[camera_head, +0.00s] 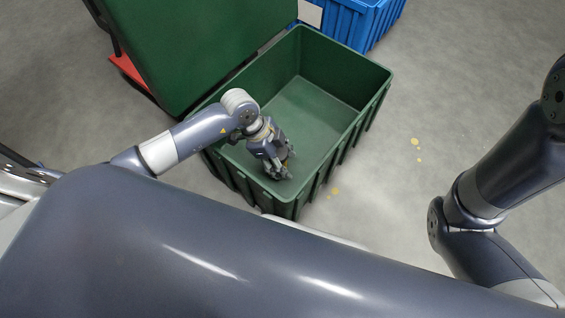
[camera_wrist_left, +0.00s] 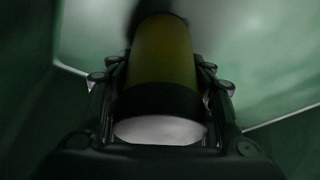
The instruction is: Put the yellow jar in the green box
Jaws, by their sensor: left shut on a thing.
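The green box (camera_head: 372,98) stands open on the floor, its green lid (camera_head: 190,45) swung back to the left. My left gripper (camera_head: 282,170) is inside the box near its front wall, pointing down. In the left wrist view the yellow jar (camera_wrist_left: 160,60) lies between the fingers of my left gripper (camera_wrist_left: 160,90), which is shut on it. The jar has a dark band and a pale end facing the camera. In the head view the jar is mostly hidden by the gripper. I cannot tell whether the jar touches the box floor. My right gripper is not in view.
A blue crate (camera_head: 352,22) stands behind the green box. A red object (camera_head: 128,70) is at the left beside the lid. The grey floor (camera_head: 460,80) to the right is clear apart from small yellow spots.

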